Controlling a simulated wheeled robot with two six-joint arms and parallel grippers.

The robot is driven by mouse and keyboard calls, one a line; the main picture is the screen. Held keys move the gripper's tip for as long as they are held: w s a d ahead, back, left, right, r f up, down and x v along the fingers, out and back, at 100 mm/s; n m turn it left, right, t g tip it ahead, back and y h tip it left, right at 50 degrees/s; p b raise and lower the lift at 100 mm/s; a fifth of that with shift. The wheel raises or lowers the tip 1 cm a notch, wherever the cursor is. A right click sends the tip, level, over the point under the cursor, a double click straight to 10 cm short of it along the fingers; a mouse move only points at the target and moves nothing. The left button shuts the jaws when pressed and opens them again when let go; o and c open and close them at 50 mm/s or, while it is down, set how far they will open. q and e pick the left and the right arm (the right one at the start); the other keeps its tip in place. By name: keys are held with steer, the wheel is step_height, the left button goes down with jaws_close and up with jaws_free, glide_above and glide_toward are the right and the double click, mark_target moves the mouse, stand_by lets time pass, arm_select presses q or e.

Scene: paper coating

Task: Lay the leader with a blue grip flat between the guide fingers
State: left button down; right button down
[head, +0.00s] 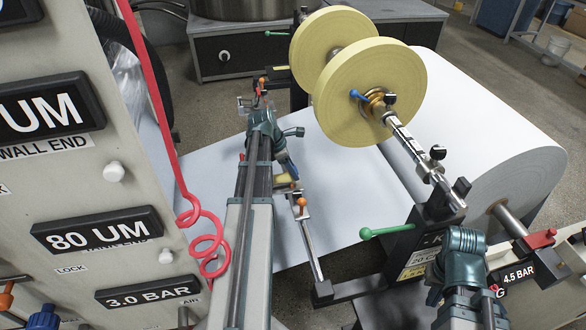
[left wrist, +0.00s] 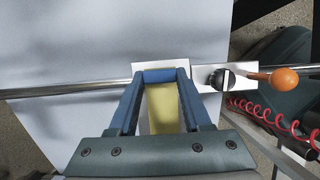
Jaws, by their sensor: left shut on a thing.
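My left gripper (left wrist: 158,80) is shut on the blue grip (left wrist: 160,76) of the leader, which lies across between its two blue fingertips. The leader's yellow strip (left wrist: 163,110) runs back from the grip between the fingers. In the head view my left gripper (head: 289,180) is small and partly hidden by my arm, with the yellow leader (head: 285,181) beside it. A pale plate (left wrist: 208,72) on a metal rail (left wrist: 70,89) lies just beyond the fingertips; I cannot tell contact. I cannot clearly make out the guide fingers.
An orange knob (head: 302,202) sits on the rail (head: 313,245), close to my left gripper. Two yellow rolls (head: 368,92) stand on a shaft, with a large white paper roll (head: 480,120) to the right. A coiled red hose (head: 205,240) hangs at left.

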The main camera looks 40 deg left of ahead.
arm_select(q)
steer(key=shift+s+a+f, duration=0.15)
steer(key=shift+s, duration=0.05)
arm_select(e)
steer(key=shift+s+a+f, duration=0.15)
arm_select(q)
steer(key=shift+a+f+b, duration=0.15)
steer(key=shift+f+b, duration=0.2)
steer(key=shift+b, duration=0.05)
arm_select(e)
steer(key=shift+a+f, duration=0.1)
steer(key=shift+f, duration=0.2)
arm_select(q)
steer(key=shift+f+b, duration=0.5)
steer(key=shift+b, duration=0.05)
arm_select(e)
steer(key=shift+w+d+f, duration=0.2)
steer(key=shift+d+f, duration=0.05)
steer(key=shift+f, duration=0.3)
arm_select(q)
steer(key=shift+c, duration=1.3)
jaws_free()
steer(key=p+v, duration=1.3)
steer(key=shift+r, duration=0.45)
arm_select(e)
step_height(320, 180, up, 13)
steer(key=shift+f, duration=0.15)
